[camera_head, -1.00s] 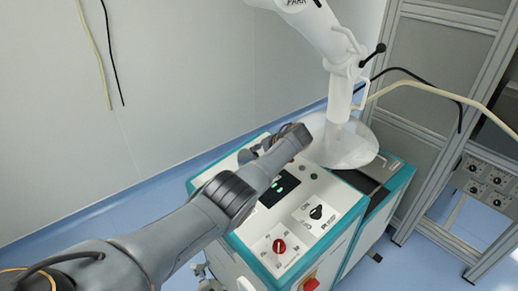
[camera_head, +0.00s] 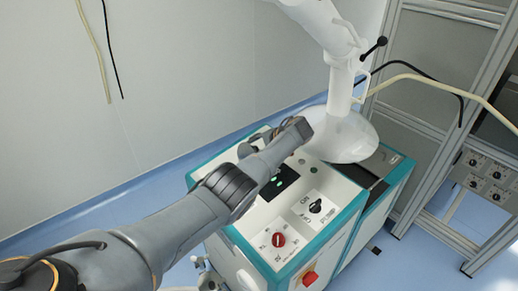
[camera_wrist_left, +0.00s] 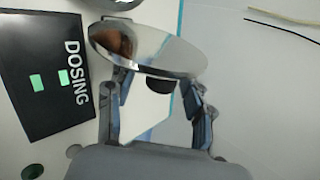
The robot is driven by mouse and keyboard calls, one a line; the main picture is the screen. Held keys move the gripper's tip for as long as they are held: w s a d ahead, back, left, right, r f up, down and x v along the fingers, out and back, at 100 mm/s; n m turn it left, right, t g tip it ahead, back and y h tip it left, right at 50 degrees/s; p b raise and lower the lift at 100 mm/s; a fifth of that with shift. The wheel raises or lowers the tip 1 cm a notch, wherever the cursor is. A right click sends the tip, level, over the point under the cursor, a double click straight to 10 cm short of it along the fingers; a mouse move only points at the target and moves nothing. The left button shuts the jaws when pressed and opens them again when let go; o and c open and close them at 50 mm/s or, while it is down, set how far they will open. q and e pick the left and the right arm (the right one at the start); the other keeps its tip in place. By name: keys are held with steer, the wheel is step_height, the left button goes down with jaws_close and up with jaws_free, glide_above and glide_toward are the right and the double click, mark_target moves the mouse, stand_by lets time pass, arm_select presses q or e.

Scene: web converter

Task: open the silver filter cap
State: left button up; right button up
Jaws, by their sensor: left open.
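The silver filter cap (camera_wrist_left: 165,48) shows in the left wrist view as a shiny, mirror-like disc seen at a slant. It lies just ahead of and partly between the fingers of my left gripper (camera_wrist_left: 155,82), which is open. I cannot tell whether either finger touches it. In the head view my left arm reaches over the white and teal machine (camera_head: 262,240), and its wrist and arm hide most of the gripper and the cap. My right gripper is not in view.
A black DOSING display (camera_wrist_left: 45,85) lies left of the gripper in the wrist view. A white funnel-shaped hood (camera_head: 345,138) stands behind my wrist. A red knob (camera_head: 278,240) and black knob (camera_head: 316,206) sit on the front panel. A grey rack stands at right.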

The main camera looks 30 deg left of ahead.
arm_select(q)
steer(key=v, duration=1.2)
